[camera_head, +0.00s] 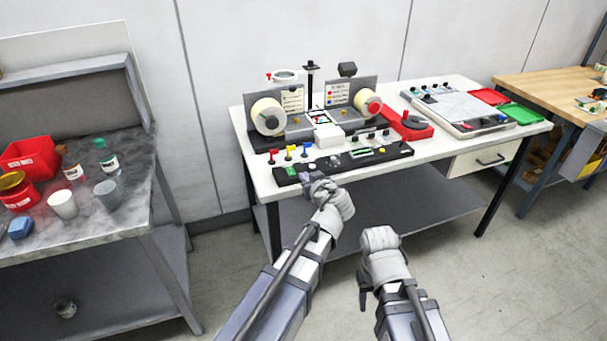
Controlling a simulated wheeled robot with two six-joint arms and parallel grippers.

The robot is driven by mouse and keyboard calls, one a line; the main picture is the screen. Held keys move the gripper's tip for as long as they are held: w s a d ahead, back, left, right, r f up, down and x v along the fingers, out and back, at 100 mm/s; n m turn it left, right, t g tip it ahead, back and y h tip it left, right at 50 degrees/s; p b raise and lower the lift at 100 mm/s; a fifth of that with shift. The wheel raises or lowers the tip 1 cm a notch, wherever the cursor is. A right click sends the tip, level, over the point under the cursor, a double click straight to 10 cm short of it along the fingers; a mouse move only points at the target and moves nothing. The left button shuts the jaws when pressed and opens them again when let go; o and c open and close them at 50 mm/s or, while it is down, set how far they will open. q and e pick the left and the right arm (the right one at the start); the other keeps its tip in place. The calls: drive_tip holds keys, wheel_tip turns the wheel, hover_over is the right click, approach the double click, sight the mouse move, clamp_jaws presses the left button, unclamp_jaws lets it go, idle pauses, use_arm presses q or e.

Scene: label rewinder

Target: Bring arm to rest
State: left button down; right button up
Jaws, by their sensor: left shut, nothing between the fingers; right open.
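My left gripper (312,181) is shut and empty. It shows at the front edge of the white table, in front of the black control panel (345,163) of the label rewinder. Whether it touches the panel I cannot tell. My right gripper (365,288) is lower and to the right, in front of the table, with its fingers pointing down; it is open, and no object shows in it. The label rewinder carries a cream roll on the left (268,116) and another on the right (368,102).
The white table (440,148) also holds a red device (408,124), a grey tray unit, and red and green trays (520,113). A dark bench (130,190) at left holds a red bin (30,155), bottles and cups. A wooden bench (550,85) stands at right. Floor shows between the benches.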

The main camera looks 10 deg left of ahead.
use_arm(q)
drive_tip(key=shift+s+f, duration=0.1)
idle(0.3)
drive_tip(key=s+d+f+m+g+h, duration=0.2)
drive_tip(key=s+d+f+m+g, duration=0.1)
drive_tip(key=s, duration=0.5)
drive_tip(key=s+d+f+m+g+h, duration=0.2)
drive_tip(key=s+d+f+m+g, duration=0.2)
drive_tip(key=s, duration=0.5)
drive_tip(key=s+d+f+m+g+h, duration=0.2)
drive_tip(key=s+f, duration=0.4)
drive_tip(key=s, duration=0.3)
drive_tip(key=d+m+g, duration=0.1)
drive_tip(key=d+g, duration=0.1)
drive_tip(key=shift+d+f+m+g+h, duration=0.15)
drive_tip(key=shift+f+m+g+h, duration=0.15)
drive_tip(key=shift+f+g, duration=0.1)
